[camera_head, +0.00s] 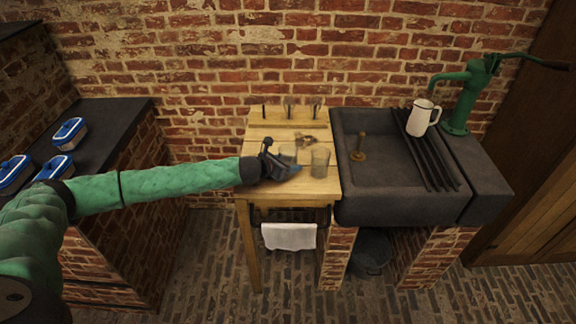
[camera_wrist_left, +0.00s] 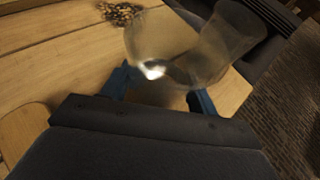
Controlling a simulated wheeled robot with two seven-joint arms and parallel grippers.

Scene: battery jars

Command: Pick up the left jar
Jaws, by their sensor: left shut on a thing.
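The left jar (camera_head: 288,152) is clear glass and stands on or just above the wooden table; I cannot tell if its base touches. It also shows large and upright in the left wrist view (camera_wrist_left: 158,42). My left gripper (camera_head: 284,170) reaches in from the left and is shut on this jar, with its blue fingers (camera_wrist_left: 162,92) on either side of the glass. The gripper hides the jar's lower part in the head view. The right jar (camera_head: 320,163) stands close by on the right and overlaps the left jar in the wrist view (camera_wrist_left: 234,38). My right gripper is out of view.
The wooden table (camera_head: 262,130) has several upright pegs at its back and a small pile (camera_head: 305,140) behind the jars. A dark stone sink (camera_head: 390,170) adjoins on the right, with a white jug (camera_head: 420,118) and green pump (camera_head: 466,100). A brick wall stands behind.

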